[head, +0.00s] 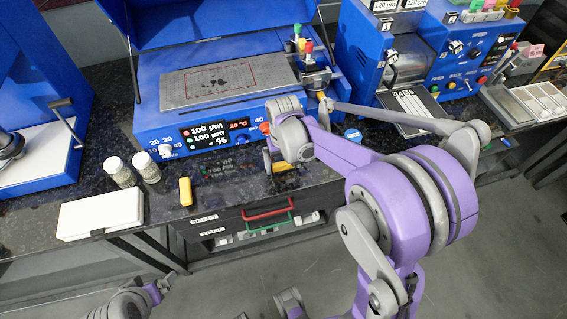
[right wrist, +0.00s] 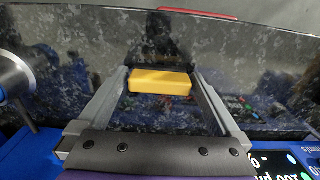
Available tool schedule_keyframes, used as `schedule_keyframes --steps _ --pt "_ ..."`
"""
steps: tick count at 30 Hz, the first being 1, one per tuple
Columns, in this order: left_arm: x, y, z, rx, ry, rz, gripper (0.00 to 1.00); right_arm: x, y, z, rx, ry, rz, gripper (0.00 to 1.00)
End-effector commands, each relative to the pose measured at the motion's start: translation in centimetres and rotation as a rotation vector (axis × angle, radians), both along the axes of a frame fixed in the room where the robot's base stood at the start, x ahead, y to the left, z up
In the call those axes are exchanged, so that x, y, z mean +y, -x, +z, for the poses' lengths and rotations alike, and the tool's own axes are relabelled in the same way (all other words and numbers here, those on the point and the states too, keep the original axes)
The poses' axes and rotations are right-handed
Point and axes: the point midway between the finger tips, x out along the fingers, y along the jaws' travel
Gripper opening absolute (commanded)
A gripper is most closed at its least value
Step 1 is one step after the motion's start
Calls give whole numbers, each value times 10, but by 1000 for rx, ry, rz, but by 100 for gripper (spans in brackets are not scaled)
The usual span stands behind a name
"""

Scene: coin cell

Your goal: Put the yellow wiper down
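The yellow wiper (right wrist: 160,82) is a small yellow block between the two fingertips of my right gripper (right wrist: 160,88) in the right wrist view. Both its ends meet the fingers, with no clear gap. In the head view my right gripper (head: 286,157) is low over the front of the dark bench, before the blue coater; part of a yellow block (head: 277,155) shows there. I cannot tell whether the wiper touches the bench. My left gripper (head: 163,286) is at the bottom left, off the bench; its fingers are too unclear to read.
Another yellow block (head: 186,191) stands on the dark bench (head: 222,190), beside two jars (head: 119,171) and a white box (head: 101,214). The blue coater (head: 213,123) stands behind. Drawers with red (head: 268,211) and green handles lie below the front edge. Bench around the yellow block is clear.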

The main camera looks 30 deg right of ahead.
Motion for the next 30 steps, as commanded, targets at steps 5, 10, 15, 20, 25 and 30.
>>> schedule_keyframes --steps 5,10,15,20,25,30 --pt "0 -1 4 -2 0 0 100 0 0 5 -1 0 0 100" --pt "0 -1 7 -2 0 0 100 0 0 30 0 0 0 100" --pt "0 -2 11 -4 0 0 100 0 0 68 -1 0 -1 100" --pt "0 -3 14 -6 0 0 100 0 0 99 -1 0 -1 100" --pt "0 -3 16 -6 0 0 100 0 0 118 0 0 -1 100" --pt "0 -3 16 -6 0 0 100 7 13 125 -31 4 18 100"
